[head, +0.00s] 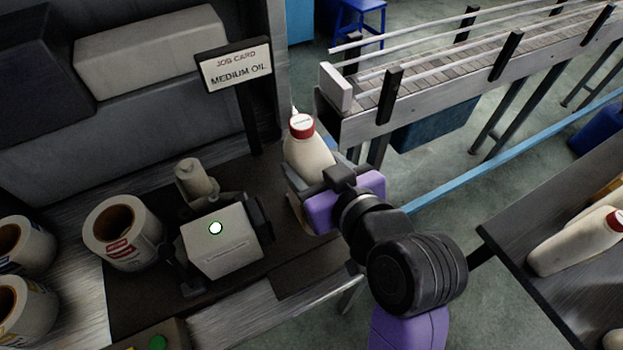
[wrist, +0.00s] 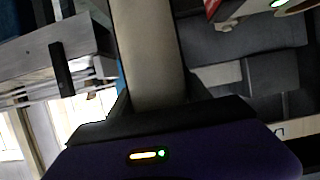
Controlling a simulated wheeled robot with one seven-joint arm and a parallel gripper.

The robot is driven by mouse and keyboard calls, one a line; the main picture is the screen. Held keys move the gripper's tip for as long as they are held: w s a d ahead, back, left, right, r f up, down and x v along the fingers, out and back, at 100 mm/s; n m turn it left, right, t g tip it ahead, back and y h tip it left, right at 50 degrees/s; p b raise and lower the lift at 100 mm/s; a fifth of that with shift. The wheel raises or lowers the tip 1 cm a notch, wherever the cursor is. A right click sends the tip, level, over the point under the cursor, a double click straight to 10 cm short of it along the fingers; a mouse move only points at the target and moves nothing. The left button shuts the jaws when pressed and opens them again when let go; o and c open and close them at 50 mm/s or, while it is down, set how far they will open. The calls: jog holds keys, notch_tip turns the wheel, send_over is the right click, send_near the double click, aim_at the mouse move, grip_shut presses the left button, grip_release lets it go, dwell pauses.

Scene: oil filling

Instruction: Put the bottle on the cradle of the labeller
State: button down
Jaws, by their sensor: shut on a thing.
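The cream bottle (head: 308,157) with a red cap is upright in my gripper (head: 318,187), at the right edge of the dark bench. My gripper is shut on its body and hides part of its lower side. The bottle's pale body (wrist: 150,55) fills the middle of the wrist view. The labeller (head: 222,243), a pale box with a lit button, stands on the bench to the left of the bottle, apart from it. A small cream roller (head: 196,181) sits at its back. I cannot clearly make out the cradle.
Label rolls (head: 121,232) stand left of the labeller. A job card (head: 236,70) reading MEDIUM OIL stands behind it on a post. A conveyor (head: 440,85) runs at the back right. Another red-capped bottle (head: 575,245) lies on the right table (head: 520,235).

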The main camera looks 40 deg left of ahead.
notch_tip(320, 180, down, 4)
jog(key=shift+f, duration=0.25)
dwell(0.4)
jog(key=shift+c, duration=2.4)
grip_release()
jog(key=shift+f, duration=0.2)
jog(key=shift+r, duration=0.1)
jog(key=v, duration=1.2)
jog(key=shift+b, duration=0.45)
jog(key=shift+s, duration=0.1)
